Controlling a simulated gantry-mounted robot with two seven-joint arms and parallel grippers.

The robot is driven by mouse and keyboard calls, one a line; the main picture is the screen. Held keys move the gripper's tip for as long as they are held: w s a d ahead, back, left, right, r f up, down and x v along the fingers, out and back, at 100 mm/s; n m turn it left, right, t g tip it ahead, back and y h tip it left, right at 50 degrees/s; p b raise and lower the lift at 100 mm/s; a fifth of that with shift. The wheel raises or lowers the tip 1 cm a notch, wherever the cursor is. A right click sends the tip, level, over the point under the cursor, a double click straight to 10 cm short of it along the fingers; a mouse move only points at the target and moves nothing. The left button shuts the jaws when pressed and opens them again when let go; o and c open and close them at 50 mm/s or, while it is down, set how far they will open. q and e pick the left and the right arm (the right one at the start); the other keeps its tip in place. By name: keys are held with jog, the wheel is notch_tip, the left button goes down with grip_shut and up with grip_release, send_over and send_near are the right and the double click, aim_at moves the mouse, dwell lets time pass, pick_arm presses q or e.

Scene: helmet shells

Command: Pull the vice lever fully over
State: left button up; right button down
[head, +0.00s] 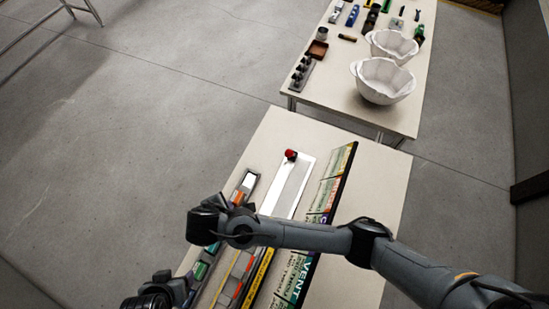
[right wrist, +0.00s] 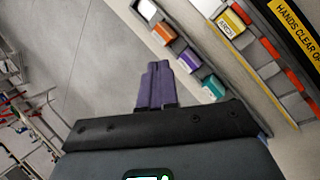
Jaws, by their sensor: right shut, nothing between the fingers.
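A red knob-like part (head: 291,155) stands at the far end of a white strip (head: 290,185) on the near table; I cannot tell whether it is the vice lever. No vice is clearly recognisable. My right gripper (head: 222,201) is over the left side of the near table, left of the red part and apart from it. In the right wrist view its purple fingers (right wrist: 155,86) are shut together with nothing between them. Beyond them is a grey rail with orange, purple and green blocks (right wrist: 188,61). A dark part of my left arm shows at the bottom left; its fingers cannot be made out.
The near table (head: 378,190) also holds a tilted, labelled rack (head: 325,200) and a yellow-edged strip. My right forearm crosses over them. A far table (head: 335,85) carries two white helmet shells (head: 385,80) and small parts. The near table's right side is clear.

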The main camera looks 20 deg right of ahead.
pick_arm(q)
notch_tip(320, 180, down, 7)
jog(key=b, duration=0.6)
jog(key=shift+s+d, duration=0.45)
pick_arm(e)
jog(key=w+d+f+n+t+h, duration=0.1)
jog(key=w+d+f+n+h, duration=0.1)
jog(key=d+f+n+h, duration=0.1)
jog(key=w+d+f+n+t+h, duration=0.1)
jog(key=w+d+f+n+h, duration=0.1)
jog(key=d, duration=0.6)
notch_tip(320, 180, down, 3)
jog(key=w+h, duration=0.1)
jog(key=h, duration=0.1)
jog(key=shift+w+d+f+n+t+h, duration=0.15)
jog(key=shift+w+d+n+t+h, duration=0.15)
jog(key=shift+n, duration=0.1)
pick_arm(q)
jog(key=shift+f, duration=0.1)
pick_arm(e)
jog(key=shift+f, duration=0.1)
pick_arm(q)
notch_tip(320, 180, down, 6)
jog(key=b, duration=0.6)
pick_arm(e)
send_near(290, 154)
jog(key=w+d+f, duration=0.3)
jog(key=f, duration=0.2)
jog(key=shift+w, duration=0.2)
jog(key=shift+f, duration=0.1)
